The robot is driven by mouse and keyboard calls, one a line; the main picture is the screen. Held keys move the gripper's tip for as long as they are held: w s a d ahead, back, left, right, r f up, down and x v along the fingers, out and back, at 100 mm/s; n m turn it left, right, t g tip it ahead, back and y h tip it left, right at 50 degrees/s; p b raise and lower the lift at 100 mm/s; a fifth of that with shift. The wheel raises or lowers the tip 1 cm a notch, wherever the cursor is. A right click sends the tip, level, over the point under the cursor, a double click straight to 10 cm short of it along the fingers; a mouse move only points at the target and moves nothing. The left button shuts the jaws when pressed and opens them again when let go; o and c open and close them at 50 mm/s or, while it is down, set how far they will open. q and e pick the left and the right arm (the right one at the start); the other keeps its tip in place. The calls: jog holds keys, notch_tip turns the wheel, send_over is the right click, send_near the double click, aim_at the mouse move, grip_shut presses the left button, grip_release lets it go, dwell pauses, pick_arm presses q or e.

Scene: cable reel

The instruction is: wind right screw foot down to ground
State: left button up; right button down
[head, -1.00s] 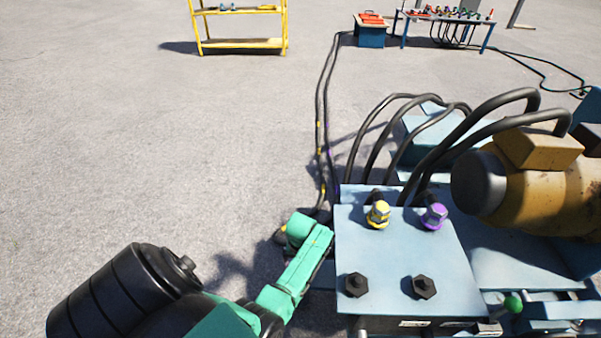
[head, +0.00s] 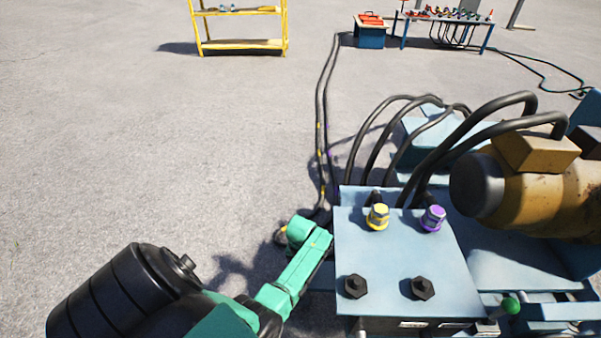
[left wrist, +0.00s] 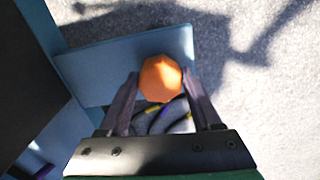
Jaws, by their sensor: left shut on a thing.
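An orange faceted knob (left wrist: 160,76), apparently the head of the screw foot, shows in the left wrist view above a flat blue plate (left wrist: 95,77). The two fingers of my left gripper (left wrist: 161,88) are closed on its sides. In the head view my green left arm reaches down along the left side of the blue machine (head: 395,255); its fingers and the knob are hidden there. The lower end of the foot and its distance from the ground cannot be seen. My right gripper is not in view.
Dark cables (head: 322,120) run along the ground behind the machine and show under the gripper in the left wrist view (left wrist: 165,118). Yellow and purple fittings (head: 378,216) stand on the machine. A yellow shelf (head: 240,44) and a blue table (head: 445,18) are far back. The ground at left is clear.

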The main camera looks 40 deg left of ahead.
pick_arm(q)
jog(key=m+p, duration=0.2)
jog(key=m, duration=0.1)
jog(key=m+p, duration=0.2)
jog(key=shift+r+m, duration=0.2)
jog(key=shift+m, duration=0.2)
jog(key=shift+m+p, duration=0.35)
jog(key=shift+m, duration=0.55)
jog(key=m, duration=0.2)
jog(key=shift+f+m+p, duration=0.1)
jog(key=shift+m+p, duration=0.25)
jog(key=shift+m, duration=0.05)
jog(key=m, duration=0.4)
jog(key=shift+p, duration=0.3)
jog(key=m, duration=0.5)
jog(key=shift+m, duration=0.4)
jog(key=m, duration=0.2)
jog(key=shift+f+m, duration=0.1)
jog(key=shift+m, duration=2)
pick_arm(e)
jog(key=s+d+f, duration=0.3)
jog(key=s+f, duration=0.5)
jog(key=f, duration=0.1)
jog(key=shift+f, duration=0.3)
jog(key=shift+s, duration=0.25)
